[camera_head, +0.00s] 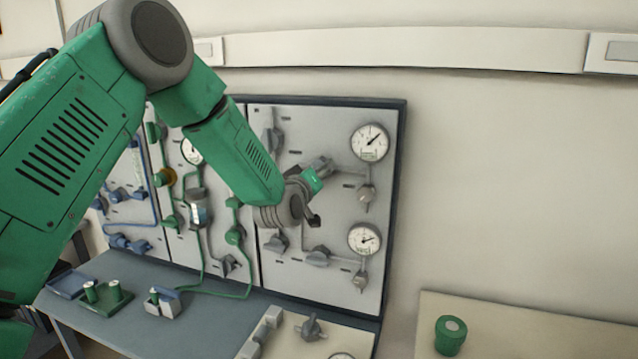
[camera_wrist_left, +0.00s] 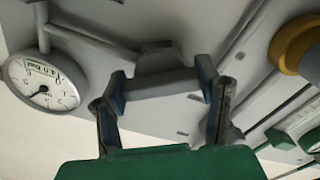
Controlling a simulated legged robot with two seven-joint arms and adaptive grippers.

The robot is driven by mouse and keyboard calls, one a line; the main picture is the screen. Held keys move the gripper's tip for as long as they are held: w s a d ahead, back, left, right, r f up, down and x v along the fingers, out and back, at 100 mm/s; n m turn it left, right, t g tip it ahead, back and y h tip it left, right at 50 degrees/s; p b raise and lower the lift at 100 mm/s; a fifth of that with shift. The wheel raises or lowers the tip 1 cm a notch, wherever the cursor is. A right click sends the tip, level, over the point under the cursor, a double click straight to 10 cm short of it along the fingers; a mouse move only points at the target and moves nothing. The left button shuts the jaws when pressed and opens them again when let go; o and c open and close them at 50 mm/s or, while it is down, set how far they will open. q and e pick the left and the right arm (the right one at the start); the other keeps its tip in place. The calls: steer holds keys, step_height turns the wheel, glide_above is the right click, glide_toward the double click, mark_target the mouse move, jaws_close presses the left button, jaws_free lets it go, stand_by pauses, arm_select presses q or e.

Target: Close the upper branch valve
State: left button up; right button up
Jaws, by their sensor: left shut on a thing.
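The upper branch valve shows in the left wrist view as a grey valve with a bar handle (camera_wrist_left: 160,84), set on the light panel. My left gripper (camera_wrist_left: 162,82) is shut on this handle, one fingertip at each end of the bar. In the head view my left gripper (camera_head: 316,194) is at the right panel, left of and below the upper gauge (camera_head: 370,142). There the gripper hides most of the valve and its contact with it. The upper gauge is a white dial, also in the wrist view (camera_wrist_left: 42,82). My right gripper is not in view.
A second grey valve (camera_head: 318,256) sits lower on the panel, left of the lower gauge (camera_head: 364,239). Small grey valves sit under both gauges. A blue-grey table (camera_head: 210,325) with small fittings stands below. A green cylinder (camera_head: 450,335) stands on the right surface.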

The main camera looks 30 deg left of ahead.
arm_select(q)
steer(key=n+b, duration=0.2)
steer(key=n, duration=0.1)
steer(key=n+b, duration=0.2)
steer(key=shift+a+r+n, duration=0.15)
steer(key=shift+a+n, duration=0.05)
steer(key=shift+n, duration=0.2)
steer(key=n+b, duration=0.5)
stand_by(0.3)
steer(key=o, duration=1)
steer(key=shift+o, duration=0.8)
steer(key=shift+s, duration=0.15)
steer(key=shift+a, duration=0.15)
steer(key=shift+f, duration=0.25)
